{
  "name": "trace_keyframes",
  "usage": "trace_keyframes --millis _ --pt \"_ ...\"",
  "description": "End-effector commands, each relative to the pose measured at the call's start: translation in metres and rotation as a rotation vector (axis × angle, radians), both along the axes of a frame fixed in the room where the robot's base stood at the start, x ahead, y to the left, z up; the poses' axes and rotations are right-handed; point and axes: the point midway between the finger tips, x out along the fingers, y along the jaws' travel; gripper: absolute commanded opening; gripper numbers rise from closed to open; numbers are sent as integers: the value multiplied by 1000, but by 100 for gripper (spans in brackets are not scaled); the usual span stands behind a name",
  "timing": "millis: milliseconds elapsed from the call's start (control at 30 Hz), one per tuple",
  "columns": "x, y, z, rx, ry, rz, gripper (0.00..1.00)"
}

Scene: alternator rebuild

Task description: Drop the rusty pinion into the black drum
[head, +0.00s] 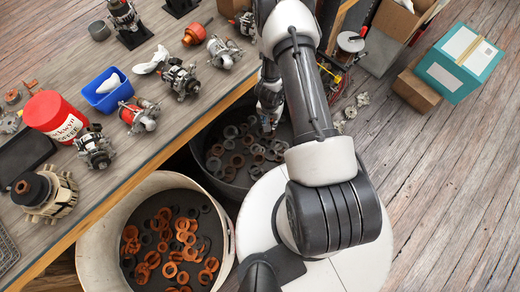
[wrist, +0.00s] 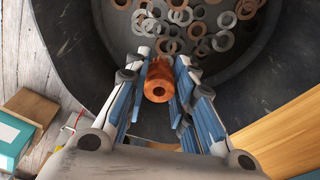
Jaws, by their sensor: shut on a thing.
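The rusty pinion (wrist: 158,80) is a copper-brown cylinder with a hole in its end. My gripper (wrist: 163,62) is shut on it, with blue-padded fingers on both sides. In the wrist view the pinion shows in front of the inside of the black drum (wrist: 75,55), which has grey and some rusty rings in it. In the head view the black drum (head: 217,186) stands on the floor beside the bench, partly hidden by my arm. My gripper (head: 269,118) points down over it there. The pinion cannot be made out in the head view.
A pale drum (head: 91,246) with rusty and dark rings stands at the front left. The bench (head: 165,130) holds a red tub (head: 55,118), a blue bin (head: 107,98) and several alternator parts. A teal box (head: 459,62) and cardboard boxes stand at the right. The right floor is mostly clear.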

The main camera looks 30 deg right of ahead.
Motion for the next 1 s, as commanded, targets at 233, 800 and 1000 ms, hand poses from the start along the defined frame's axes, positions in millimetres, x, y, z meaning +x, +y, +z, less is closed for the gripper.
trace_keyframes --millis 233,800,1000 --pt "0 0 -35 1 1 1 0" --pt "0 0 -45 0 0 3 30" --pt "0 0 -45 0 0 3 43"
